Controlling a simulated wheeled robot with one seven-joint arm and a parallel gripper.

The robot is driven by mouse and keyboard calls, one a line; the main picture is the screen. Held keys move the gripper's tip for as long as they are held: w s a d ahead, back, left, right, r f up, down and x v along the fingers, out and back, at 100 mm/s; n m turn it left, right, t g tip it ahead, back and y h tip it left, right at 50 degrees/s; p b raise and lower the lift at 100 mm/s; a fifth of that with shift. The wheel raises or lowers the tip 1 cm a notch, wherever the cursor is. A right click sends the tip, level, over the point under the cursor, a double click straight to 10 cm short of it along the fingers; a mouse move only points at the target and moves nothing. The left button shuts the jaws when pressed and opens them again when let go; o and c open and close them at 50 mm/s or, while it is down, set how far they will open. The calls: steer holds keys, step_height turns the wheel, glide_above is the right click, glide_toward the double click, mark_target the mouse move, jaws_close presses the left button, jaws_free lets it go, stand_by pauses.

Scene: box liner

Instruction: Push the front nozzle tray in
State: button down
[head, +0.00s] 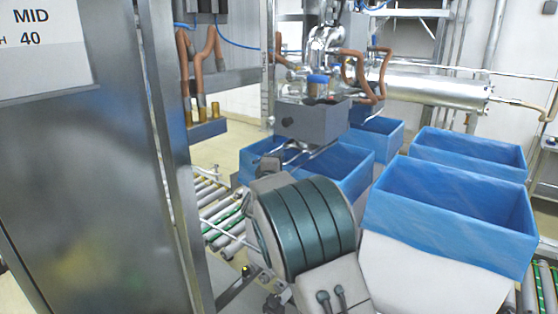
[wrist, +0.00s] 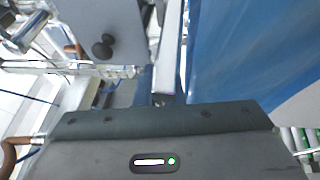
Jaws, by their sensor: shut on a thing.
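The front nozzle unit is a grey metal box (head: 318,125) with a black knob on its face, hanging below the shiny pipework in the head view. Its knobbed panel (wrist: 92,22) is at the upper left of the wrist view. A pale narrow bar (wrist: 169,48), seemingly the edge or handle of the front nozzle tray, runs away from my gripper in the wrist view. My gripper (wrist: 165,99) is shut on this bar. In the head view my gripper (head: 270,165) is just below and left of the grey box, and its fingertips are mostly hidden.
Blue-lined boxes (head: 452,195) stand on the right, and another blue-lined box (head: 345,172) sits under the nozzle unit. Blue liner (wrist: 250,45) is close on the wrist view's right. Roller conveyor (head: 215,205) lies below. A metal cabinet (head: 75,180) blocks the left.

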steer(key=c, duration=1.5)
jaws_free()
steer(key=shift+d, duration=0.1)
steer(key=shift+c, duration=0.2)
steer(key=b+v, duration=0.3)
steer(key=v, duration=1)
steer(key=shift+s, duration=0.35)
steer(key=shift+f, duration=0.1)
